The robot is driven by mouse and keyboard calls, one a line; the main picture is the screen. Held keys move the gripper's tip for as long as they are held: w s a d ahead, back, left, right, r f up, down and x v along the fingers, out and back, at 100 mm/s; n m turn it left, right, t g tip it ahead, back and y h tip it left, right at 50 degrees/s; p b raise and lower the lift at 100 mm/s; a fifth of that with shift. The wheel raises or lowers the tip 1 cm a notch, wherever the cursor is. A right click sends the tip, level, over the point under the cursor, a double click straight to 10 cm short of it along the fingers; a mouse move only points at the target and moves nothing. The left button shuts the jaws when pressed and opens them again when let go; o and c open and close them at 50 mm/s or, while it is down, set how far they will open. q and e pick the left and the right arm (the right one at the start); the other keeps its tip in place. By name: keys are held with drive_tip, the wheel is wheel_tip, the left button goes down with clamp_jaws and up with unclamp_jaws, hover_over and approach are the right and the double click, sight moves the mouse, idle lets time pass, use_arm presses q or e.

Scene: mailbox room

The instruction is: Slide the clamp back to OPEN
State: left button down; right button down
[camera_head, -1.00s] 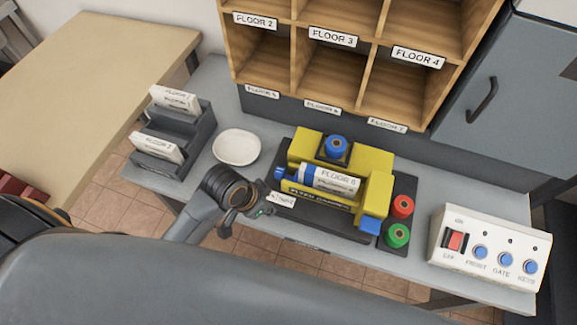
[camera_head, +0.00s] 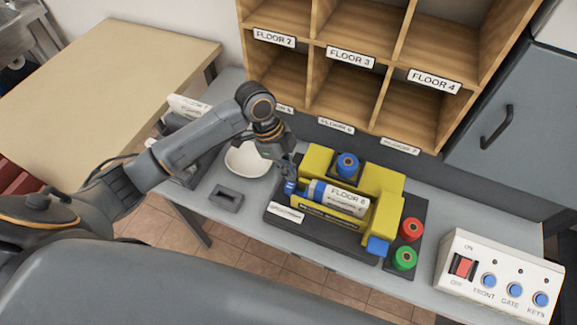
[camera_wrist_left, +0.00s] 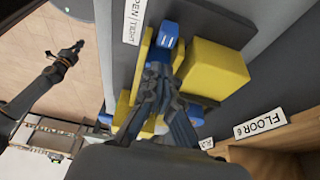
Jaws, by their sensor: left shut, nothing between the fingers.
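The yellow clamp (camera_head: 382,182) sits on a black base with a label plate (camera_head: 285,212) at its front left corner. The plate reads OPEN and TIGHT in the wrist view (camera_wrist_left: 131,18). A white tube labelled FLOOR 6 (camera_head: 340,197) lies in the clamp. A blue block (camera_head: 377,246) shows at the clamp's front right; a blue block also shows in the wrist view (camera_wrist_left: 170,35). My left gripper (camera_head: 290,176) is shut and empty, pointing down at the clamp's left end, close to a blue piece (camera_head: 290,188). Contact is unclear. My right gripper (camera_wrist_left: 74,50) appears small in the wrist view.
A blue knob (camera_head: 347,164) stands behind the tube. Red (camera_head: 411,229) and green (camera_head: 404,258) spools stand right of the clamp. A white dish (camera_head: 246,160) and a slotted grey block (camera_head: 226,197) are at left. A switch box (camera_head: 496,279) stands right; wooden pigeonholes (camera_head: 318,70) rise behind.

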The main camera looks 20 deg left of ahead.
sight(290, 186)
use_arm(q)
drive_tip(key=x, duration=0.6)
drive_tip(key=shift+f+p, duration=0.3)
drive_tip(key=shift+p, duration=0.1)
drive_tip(key=shift+a+r+p, duration=0.15)
drive_tip(key=shift+a+p, duration=0.2)
drive_tip(key=shift+a, duration=0.55)
drive_tip(key=shift+w+a, duration=0.1)
drive_tip(key=shift+a, duration=0.15)
